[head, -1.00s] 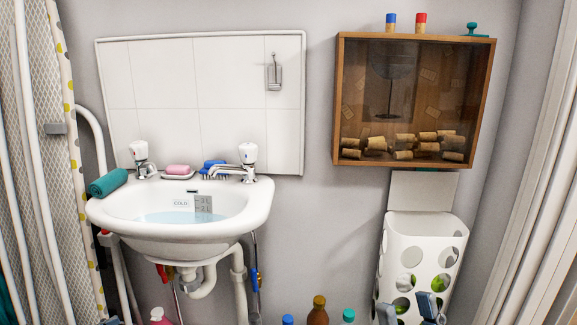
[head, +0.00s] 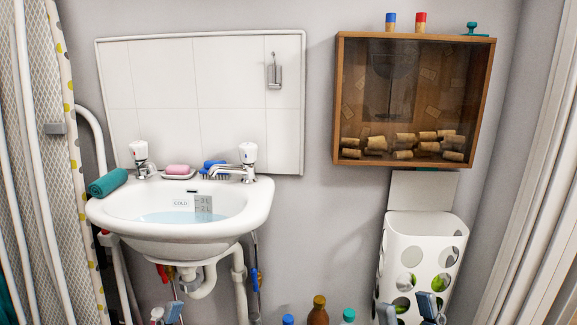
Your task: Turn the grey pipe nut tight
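The white basin (head: 180,247) hangs on the wall. Under it a short greyish collar (head: 187,274) sits on the drain, above the white curved waste pipe (head: 206,283). I cannot tell for sure that this collar is the grey pipe nut. My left gripper (head: 166,313) shows only its tips at the bottom edge, below and left of the collar and apart from it in the picture; its opening is unclear. My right gripper (head: 408,309) is open and empty in front of the white perforated holder, far right of the pipes.
A red valve handle (head: 162,273) and a blue valve handle (head: 254,279) flank the pipes. Bottles (head: 318,310) stand low in the middle. The white holder (head: 424,240) hangs below the cork cabinet (head: 341,105). A curtain and white pipes (head: 45,190) line the left side.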

